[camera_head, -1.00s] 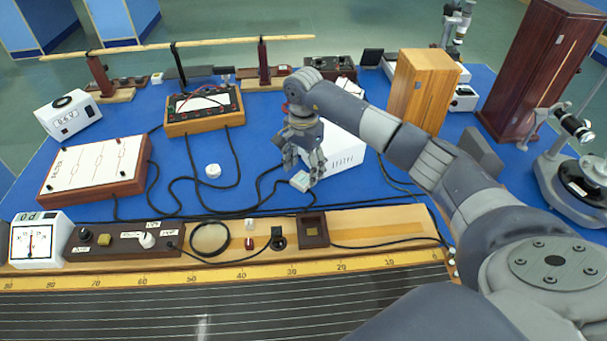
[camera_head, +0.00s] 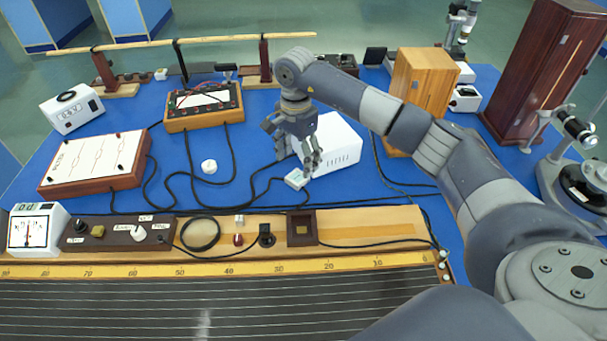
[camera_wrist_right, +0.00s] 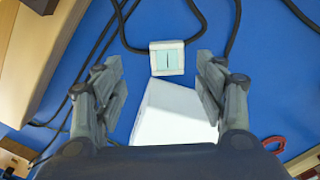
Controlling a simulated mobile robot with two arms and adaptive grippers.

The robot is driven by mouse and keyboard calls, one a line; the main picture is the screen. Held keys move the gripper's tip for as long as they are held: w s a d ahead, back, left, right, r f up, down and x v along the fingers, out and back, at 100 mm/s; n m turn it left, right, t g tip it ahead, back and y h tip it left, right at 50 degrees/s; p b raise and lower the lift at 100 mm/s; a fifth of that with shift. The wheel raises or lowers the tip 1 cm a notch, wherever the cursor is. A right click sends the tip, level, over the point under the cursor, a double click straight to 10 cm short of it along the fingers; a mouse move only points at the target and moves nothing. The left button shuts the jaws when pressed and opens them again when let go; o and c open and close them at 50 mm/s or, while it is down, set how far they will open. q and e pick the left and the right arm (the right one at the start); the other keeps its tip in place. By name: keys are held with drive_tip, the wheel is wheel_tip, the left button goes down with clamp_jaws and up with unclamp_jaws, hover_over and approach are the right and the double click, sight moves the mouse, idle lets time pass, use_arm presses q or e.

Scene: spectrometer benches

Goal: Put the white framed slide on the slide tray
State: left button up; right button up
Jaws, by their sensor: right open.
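The white framed slide (camera_head: 297,179) is a small white square lying on the blue table, just in front of a white box. In the right wrist view the slide (camera_wrist_right: 167,58) has a pale green centre with a dark line and lies ahead of the fingertips, between their lines. My right gripper (camera_head: 297,158) is open and empty above the table by the slide; both fingers show in the wrist view (camera_wrist_right: 160,82). A dark square tray (camera_head: 303,214), apparently the slide tray, sits on the wooden bench in front. My left gripper is not in view.
The white box (camera_head: 338,150) stands right beside the gripper. Black cables (camera_head: 233,192) run on the table around the slide. A black holder (camera_head: 266,235) and a ring (camera_head: 200,234) are left of the tray. A wooden block (camera_head: 422,80) stands behind my right arm.

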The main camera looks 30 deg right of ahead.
sight(293, 180)
drive_tip(key=shift+w+a+f, duration=0.2)
drive_tip(key=shift+a+f, duration=0.1)
drive_tip(key=shift+f, duration=0.35)
drive_tip(key=shift+w+a+f, duration=0.15)
drive_tip(key=shift+a+f, duration=0.15)
drive_tip(key=shift+f, duration=0.3)
wheel_tip(293, 180, down, 4)
drive_tip(key=shift+d+f+p, duration=0.1)
drive_tip(key=shift+f+p, duration=0.1)
drive_tip(key=shift+p, duration=0.7)
drive_tip(key=shift+f, duration=0.25)
drive_tip(key=shift+c, duration=0.8)
drive_tip(key=c, duration=0.9)
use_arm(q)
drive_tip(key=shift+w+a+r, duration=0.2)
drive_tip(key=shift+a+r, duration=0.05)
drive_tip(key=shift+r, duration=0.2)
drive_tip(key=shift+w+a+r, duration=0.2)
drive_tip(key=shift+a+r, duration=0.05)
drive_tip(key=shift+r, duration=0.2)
use_arm(e)
drive_tip(key=shift+c, duration=0.8)
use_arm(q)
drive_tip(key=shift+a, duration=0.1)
